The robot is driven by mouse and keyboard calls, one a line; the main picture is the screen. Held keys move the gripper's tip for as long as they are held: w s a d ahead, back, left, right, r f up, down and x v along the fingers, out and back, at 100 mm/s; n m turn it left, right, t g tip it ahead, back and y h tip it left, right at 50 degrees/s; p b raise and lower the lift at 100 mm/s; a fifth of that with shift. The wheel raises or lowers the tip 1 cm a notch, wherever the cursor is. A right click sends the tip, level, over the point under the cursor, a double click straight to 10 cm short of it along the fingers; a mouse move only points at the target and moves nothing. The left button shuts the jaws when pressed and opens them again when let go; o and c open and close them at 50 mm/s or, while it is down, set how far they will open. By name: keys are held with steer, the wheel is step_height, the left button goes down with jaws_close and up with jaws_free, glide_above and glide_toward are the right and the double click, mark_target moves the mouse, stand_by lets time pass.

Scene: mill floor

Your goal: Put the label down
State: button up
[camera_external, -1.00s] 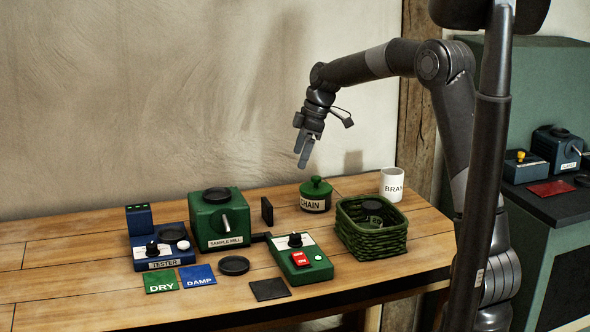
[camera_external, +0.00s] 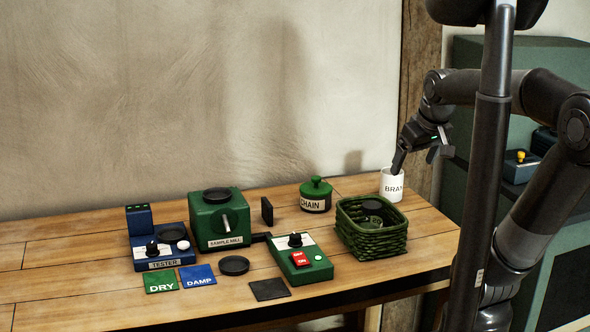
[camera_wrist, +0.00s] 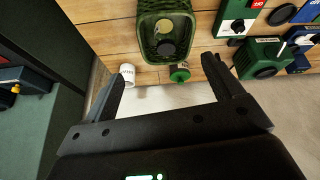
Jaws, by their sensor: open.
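A green card marked DRY (camera_external: 161,281) and a blue card marked DAMP (camera_external: 198,276) lie flat at the front left of the wooden table. A plain dark square (camera_external: 270,289) lies right of them. My gripper (camera_external: 396,162) is in the air at the right end of the table, by the white mug marked BRAN (camera_external: 391,185), and partly overlaps it in the outside view. In the wrist view my gripper (camera_wrist: 164,70) is open with nothing between its fingers. The mug (camera_wrist: 127,72) shows beside the left finger there.
A green basket (camera_external: 371,245) holding dark round things stands near the right edge. Behind it is a green-lidded jar (camera_external: 315,197). The sample mill (camera_external: 220,220), blue tester (camera_external: 163,248) and green control box (camera_external: 301,262) fill the left and middle.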

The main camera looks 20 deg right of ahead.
steer(key=s, duration=0.1)
steer(key=s+d+f+m, duration=0.1)
steer(key=s, duration=0.1)
steer(key=s+f+m, duration=0.1)
steer(key=shift+s+d+t, duration=0.2)
steer(key=shift+t, duration=0.1)
